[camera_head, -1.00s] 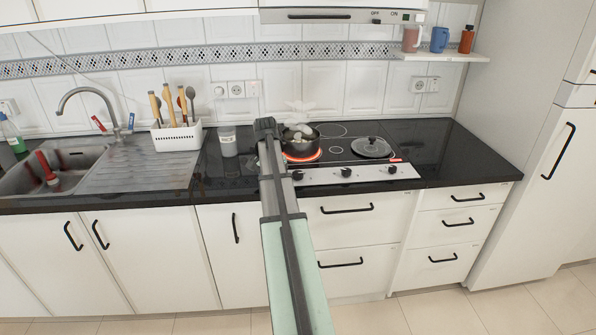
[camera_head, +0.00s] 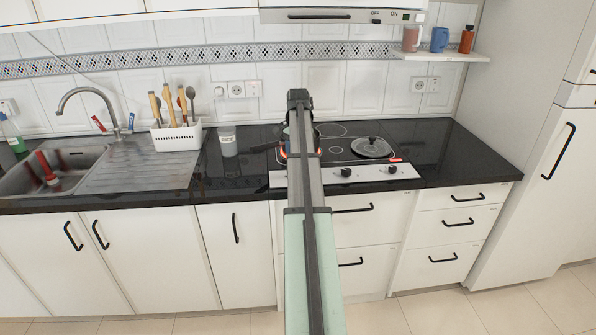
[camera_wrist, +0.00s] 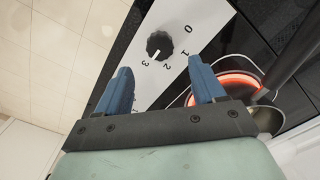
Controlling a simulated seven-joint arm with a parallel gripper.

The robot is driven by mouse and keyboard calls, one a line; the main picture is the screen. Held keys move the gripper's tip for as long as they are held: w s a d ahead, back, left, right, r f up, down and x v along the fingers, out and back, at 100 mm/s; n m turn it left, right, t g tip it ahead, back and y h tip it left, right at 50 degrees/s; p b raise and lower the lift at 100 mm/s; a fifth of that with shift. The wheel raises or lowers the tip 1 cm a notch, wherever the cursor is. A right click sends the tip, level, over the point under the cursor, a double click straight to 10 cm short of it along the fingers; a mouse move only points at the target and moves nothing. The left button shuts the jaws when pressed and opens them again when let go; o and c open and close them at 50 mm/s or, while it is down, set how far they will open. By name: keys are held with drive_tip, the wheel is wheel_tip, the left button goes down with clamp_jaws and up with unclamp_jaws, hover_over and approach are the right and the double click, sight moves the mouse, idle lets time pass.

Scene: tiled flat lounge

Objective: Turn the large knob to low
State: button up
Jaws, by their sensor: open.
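In the wrist view a black knob (camera_wrist: 160,45) sits on the pale control panel (camera_wrist: 195,22). Marks 0, 1, 2 and 3 stand around it, and its white pointer is near the 3. My gripper (camera_wrist: 162,84) is open, its two blue fingers apart. The knob shows beyond the fingertips, between them and untouched. In the head view two black knobs show on the panel, a middle one (camera_head: 346,172) and a right one (camera_head: 392,169).
A glowing red burner (camera_wrist: 237,84) lies close to the right finger, with a pot there. In the head view my arm covers most of the pot; its handle (camera_head: 264,147) shows. A lid (camera_head: 371,147) lies on the right. A white canister (camera_head: 228,141) stands left of the hob.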

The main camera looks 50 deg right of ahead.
drive_tip(key=shift+f, duration=3.5)
drive_tip(key=shift+c, duration=0.2)
drive_tip(key=c, duration=1)
